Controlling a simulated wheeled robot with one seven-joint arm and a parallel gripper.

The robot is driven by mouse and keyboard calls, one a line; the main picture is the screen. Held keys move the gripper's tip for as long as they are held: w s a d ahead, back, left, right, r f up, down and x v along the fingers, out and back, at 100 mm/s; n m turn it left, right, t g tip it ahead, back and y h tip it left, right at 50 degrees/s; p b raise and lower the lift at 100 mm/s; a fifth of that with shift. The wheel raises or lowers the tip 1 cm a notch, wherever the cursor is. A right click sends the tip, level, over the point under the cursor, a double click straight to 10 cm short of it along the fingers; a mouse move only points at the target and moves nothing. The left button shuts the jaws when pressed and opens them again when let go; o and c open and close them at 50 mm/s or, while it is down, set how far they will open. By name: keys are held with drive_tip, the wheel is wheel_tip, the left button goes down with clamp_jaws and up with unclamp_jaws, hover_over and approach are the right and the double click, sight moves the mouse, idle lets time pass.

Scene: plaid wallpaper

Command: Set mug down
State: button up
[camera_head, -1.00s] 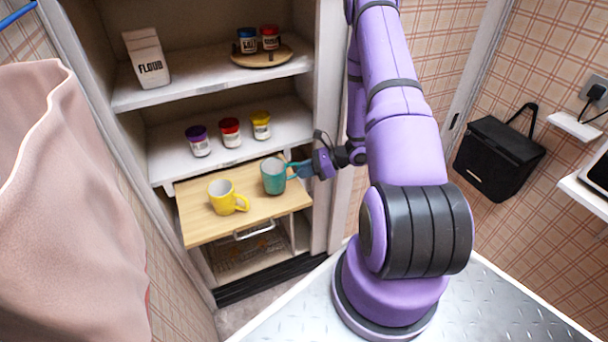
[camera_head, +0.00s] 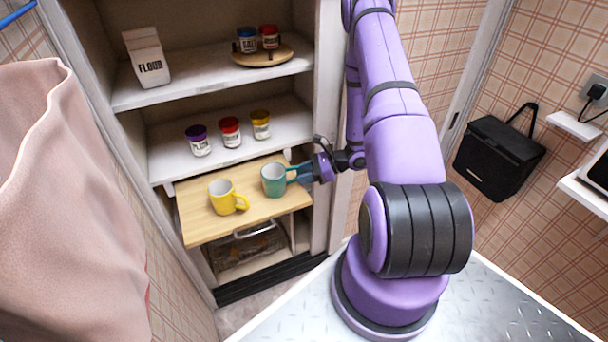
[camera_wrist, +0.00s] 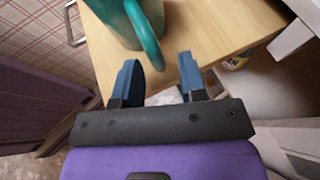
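A teal mug (camera_head: 273,182) stands upright on the pull-out wooden board (camera_head: 200,232) in the cabinet, at its right part. Its handle points right toward my gripper (camera_head: 297,172). In the wrist view, the teal mug (camera_wrist: 115,22) shows at the top, with its handle just ahead of my fingers. My gripper (camera_wrist: 160,78) has its two blue fingers spread apart, with a gap between them. The handle's lower end lies near the left finger; I cannot tell whether it touches.
A yellow mug (camera_head: 222,198) stands on the board left of the teal mug. Jars, including a red-lidded jar (camera_head: 230,132), line the shelf above. A flour carton (camera_head: 146,58) and a round wooden tray (camera_head: 262,59) are higher. The cabinet's right side wall (camera_head: 325,110) is close to my gripper.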

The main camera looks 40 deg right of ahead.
drive_tip(key=v, duration=1.2)
drive_tip(key=a+r+n+g+h, duration=0.1)
drive_tip(key=a+r+n+g, duration=0.3)
drive_tip(key=r, duration=0.5)
drive_tip(key=w+a+r+n+g+h, duration=0.1)
drive_tip(key=a+r+n, duration=0.4)
drive_tip(key=a+r, duration=0.3)
drive_tip(key=a+r+n+g+h, duration=0.1)
drive_tip(key=a+r+n+g, duration=0.25)
drive_tip(key=r, duration=0.65)
drive_tip(key=s+a+r+n+t+h, duration=0.2)
drive_tip(key=s+a+r+n+h, duration=0.2)
drive_tip(key=s+r, duration=0.4)
drive_tip(key=s+a+r+n+t+h, duration=0.3)
drive_tip(key=s+a+r+n, duration=0.3)
drive_tip(key=s+r+n, duration=0.2)
drive_tip(key=shift+a+r+n+t+h, duration=0.2)
drive_tip(key=shift+a+n+t+h, duration=0.15)
drive_tip(key=shift+h, duration=0.25)
drive_tip(key=shift+c, duration=0.3)
